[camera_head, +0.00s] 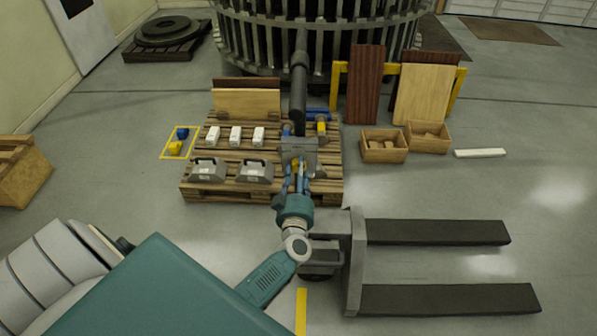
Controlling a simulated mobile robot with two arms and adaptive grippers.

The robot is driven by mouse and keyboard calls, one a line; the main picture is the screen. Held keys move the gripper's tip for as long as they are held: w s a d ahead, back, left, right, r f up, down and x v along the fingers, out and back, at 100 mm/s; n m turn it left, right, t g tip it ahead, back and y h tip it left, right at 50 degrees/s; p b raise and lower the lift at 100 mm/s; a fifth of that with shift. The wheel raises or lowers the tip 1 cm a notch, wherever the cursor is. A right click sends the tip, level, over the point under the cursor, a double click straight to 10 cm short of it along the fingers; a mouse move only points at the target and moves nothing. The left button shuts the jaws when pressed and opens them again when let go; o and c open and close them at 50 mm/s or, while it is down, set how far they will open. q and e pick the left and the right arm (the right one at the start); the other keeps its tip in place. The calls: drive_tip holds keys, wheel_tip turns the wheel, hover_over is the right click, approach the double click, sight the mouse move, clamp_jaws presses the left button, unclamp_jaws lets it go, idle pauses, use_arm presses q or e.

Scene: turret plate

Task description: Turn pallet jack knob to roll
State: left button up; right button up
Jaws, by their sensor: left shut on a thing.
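The pallet jack (354,255) stands at lower centre right, with its two dark forks (440,232) pointing right. A grey block (300,146) with a dark bar (298,90) above it rises in front of the pallet; it looks like the head of the jack's handle. My left gripper (298,170) reaches up from below to this block, its fingers close together around a small yellow part, likely the knob. The fingers hide most of it, so I cannot tell which way it is turned. My right gripper is not in view.
Behind is a wooden pallet (225,187) with grey cases (255,172) and white boxes (236,136). Two wooden crates (384,150) and leaning boards (365,88) stand to the right. A white bar (480,153) lies on the floor. Floor right of the forks is clear.

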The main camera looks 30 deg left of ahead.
use_arm(q)
drive_tip(key=shift+r, duration=0.2)
drive_tip(key=n+b, duration=0.2)
drive_tip(key=n, duration=0.6)
drive_tip(key=shift+a+n, duration=0.15)
drive_tip(key=shift+n, duration=0.25)
drive_tip(key=shift+b, duration=0.3)
drive_tip(key=o, duration=1.1)
drive_tip(key=shift+o, duration=0.2)
drive_tip(key=shift+f, duration=0.1)
